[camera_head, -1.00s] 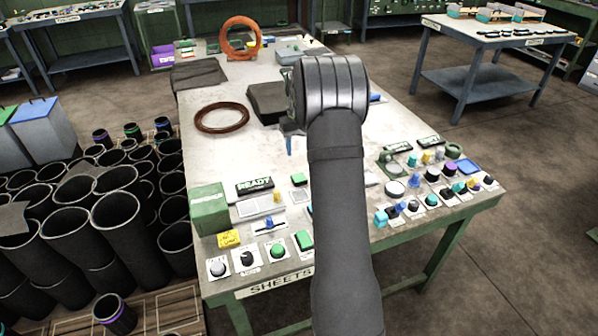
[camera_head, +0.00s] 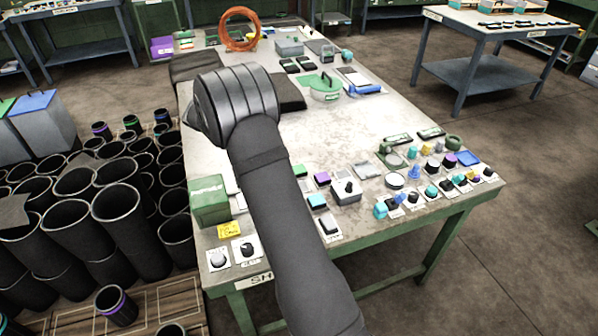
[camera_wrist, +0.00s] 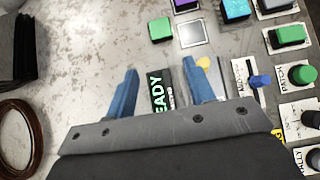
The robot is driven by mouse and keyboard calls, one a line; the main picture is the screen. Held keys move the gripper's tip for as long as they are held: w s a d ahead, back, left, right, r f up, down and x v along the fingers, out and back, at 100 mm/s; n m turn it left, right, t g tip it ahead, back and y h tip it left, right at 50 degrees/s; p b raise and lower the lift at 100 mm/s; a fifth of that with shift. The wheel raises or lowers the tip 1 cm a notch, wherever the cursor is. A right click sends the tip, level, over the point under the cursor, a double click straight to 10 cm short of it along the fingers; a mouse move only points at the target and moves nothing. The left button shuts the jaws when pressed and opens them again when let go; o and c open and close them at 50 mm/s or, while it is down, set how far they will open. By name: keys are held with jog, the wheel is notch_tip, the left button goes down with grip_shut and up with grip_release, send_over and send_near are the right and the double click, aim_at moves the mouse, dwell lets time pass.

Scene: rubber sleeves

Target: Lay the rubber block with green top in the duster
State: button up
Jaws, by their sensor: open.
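The rubber block with green top (camera_head: 300,170) lies on the table right of my forearm, beside a purple-topped block. It also shows in the wrist view (camera_wrist: 160,29), ahead of my fingers. My gripper (camera_wrist: 160,72) is open with two blue fingers apart and nothing between them; a black READY sign is below. In the head view my wrist and arm hide the fingers. A green round tub with a handle (camera_head: 325,88) stands farther back on the table; I cannot tell for certain whether it is the duster.
A purple-topped block (camera_head: 322,178) and a blue-topped block (camera_head: 317,201) lie near the green one. Knobs and buttons crowd the front right. A green box (camera_head: 209,201) stands at the left edge. A dark red ring (camera_wrist: 18,140) lies at left in the wrist view. The table's middle is clear.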

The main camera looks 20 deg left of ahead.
aim_at(302, 168)
jog(key=x, duration=1.7)
jog(key=shift+d, duration=0.1)
jog(key=c, duration=0.7)
jog(key=shift+r, duration=0.55)
notch_tip(302, 168, up, 3)
jog(key=shift+f, duration=0.15)
jog(key=d+r+n+y, duration=0.1)
jog(key=d+r+n, duration=0.1)
jog(key=d, duration=0.9)
jog(key=d+r+n+t+y, duration=0.1)
jog(key=d+r, duration=0.3)
jog(key=d, duration=0.8)
jog(key=d+r+n+t+y, duration=0.1)
jog(key=d+r, duration=0.3)
jog(key=d, duration=0.8)
jog(key=shift+n+y, duration=0.4)
jog(key=shift+n, duration=0.4)
